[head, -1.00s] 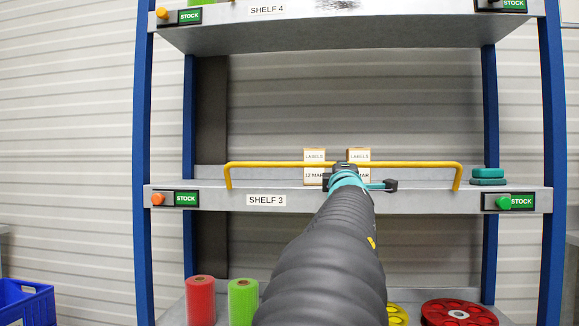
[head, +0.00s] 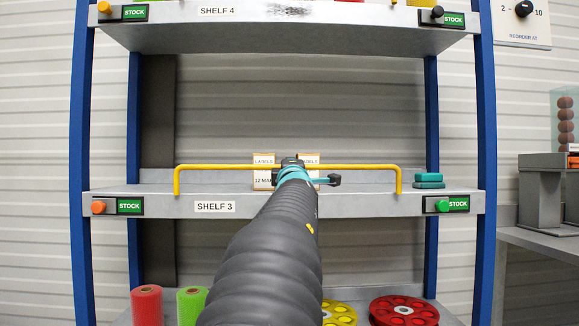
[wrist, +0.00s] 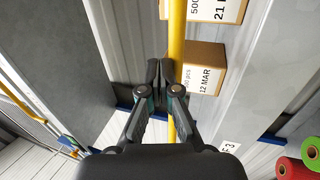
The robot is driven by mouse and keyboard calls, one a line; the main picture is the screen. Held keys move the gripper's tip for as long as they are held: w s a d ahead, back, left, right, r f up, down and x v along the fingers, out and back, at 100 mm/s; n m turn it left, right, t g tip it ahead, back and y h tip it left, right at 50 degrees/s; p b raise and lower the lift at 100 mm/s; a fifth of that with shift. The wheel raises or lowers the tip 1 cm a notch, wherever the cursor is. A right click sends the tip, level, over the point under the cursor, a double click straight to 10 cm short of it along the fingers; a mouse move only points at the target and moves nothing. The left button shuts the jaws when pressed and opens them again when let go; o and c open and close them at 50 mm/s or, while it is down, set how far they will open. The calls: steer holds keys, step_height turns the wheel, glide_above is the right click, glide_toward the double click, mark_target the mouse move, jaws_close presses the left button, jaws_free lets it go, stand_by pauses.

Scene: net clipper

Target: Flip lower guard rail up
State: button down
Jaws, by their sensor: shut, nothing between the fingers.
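The yellow guard rail (head: 230,167) at shelf 3 stands upright, its long bar raised above the shelf's front edge and its bent ends reaching down to that edge. In the wrist view the bar (wrist: 177,45) runs from top to bottom past the fingers. My gripper (wrist: 160,70) is shut with its fingertips together, overlapping or right beside the bar near its middle. I cannot tell whether they touch it.
Label boxes (head: 263,178) stand on shelf 3 (head: 150,205) behind the rail, and teal blocks (head: 429,181) lie at its right. Red (head: 146,305) and green rolls (head: 192,303) and reels (head: 404,310) are below. Shelf 4 (head: 280,35) is overhead. A side table (head: 540,240) stands right.

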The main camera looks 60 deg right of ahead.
stand_by(0.5)
steer(key=s+a+r+p, duration=0.1)
steer(key=s+a+r, duration=0.1)
steer(key=s+a, duration=0.5)
steer(key=a, duration=0.4)
steer(key=shift+a+r+p, duration=0.35)
steer(key=shift+a, duration=0.05)
